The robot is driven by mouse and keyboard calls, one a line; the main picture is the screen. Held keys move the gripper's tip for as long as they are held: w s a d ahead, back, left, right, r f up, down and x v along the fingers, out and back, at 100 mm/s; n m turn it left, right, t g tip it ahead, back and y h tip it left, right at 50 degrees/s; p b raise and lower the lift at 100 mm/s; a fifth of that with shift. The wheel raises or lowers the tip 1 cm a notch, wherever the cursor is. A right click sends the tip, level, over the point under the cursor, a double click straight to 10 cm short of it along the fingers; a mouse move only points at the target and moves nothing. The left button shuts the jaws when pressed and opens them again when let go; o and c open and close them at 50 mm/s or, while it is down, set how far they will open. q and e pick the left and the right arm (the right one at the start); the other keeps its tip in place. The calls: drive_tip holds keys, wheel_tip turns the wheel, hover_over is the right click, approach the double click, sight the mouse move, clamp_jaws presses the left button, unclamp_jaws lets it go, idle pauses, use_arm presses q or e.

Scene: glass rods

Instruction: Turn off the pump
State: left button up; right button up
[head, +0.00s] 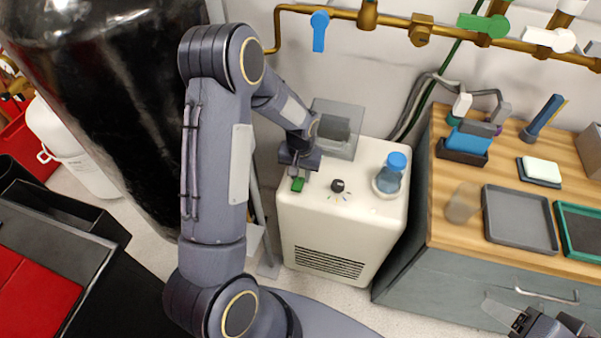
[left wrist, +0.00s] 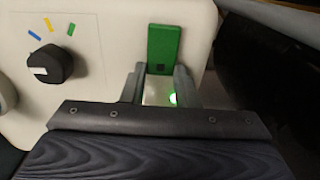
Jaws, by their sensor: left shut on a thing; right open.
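The pump is a cream-white box (head: 335,232) with a vent grille on its front, a black knob (head: 338,186) on top and a green switch (head: 297,184). In the left wrist view the green switch (left wrist: 163,48) stands up between my fingertips, and a small green light (left wrist: 172,99) glows on a pale plate below it. The knob (left wrist: 50,64) is to its left, beside blue, yellow and green marks. My left gripper (head: 303,172) is at the pump's top left, shut on the green switch (left wrist: 160,75). My right gripper (head: 510,316) is open and empty at the lower right.
A blue-capped bottle (head: 391,174) stands on the pump's right side. A wooden-topped bench (head: 475,225) with trays and a glass is to the right. A large black cylinder (head: 110,100) is at left. Brass pipes with valves (head: 420,30) run along the wall.

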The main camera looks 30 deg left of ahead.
sight(297, 187)
use_arm(q)
drive_tip(key=t+b, duration=0.1)
drive_tip(key=b, duration=0.1)
drive_tip(key=t+b, duration=0.2)
drive_tip(key=b, duration=0.1)
drive_tip(key=shift+s+d+y, duration=0.15)
drive_tip(key=shift+s+y, duration=0.2)
drive_tip(key=shift+y, duration=0.05)
drive_tip(key=shift+s+r+t+b, duration=0.1)
drive_tip(key=shift+r+t+b, duration=0.15)
drive_tip(key=shift+b, duration=0.4)
drive_tip(key=o, duration=1)
drive_tip(key=p+v, duration=0.1)
drive_tip(key=v, duration=0.6)
drive_tip(key=shift+s+r+p, duration=0.15)
drive_tip(key=shift+r+p, duration=0.25)
drive_tip(key=shift+d, duration=0.1)
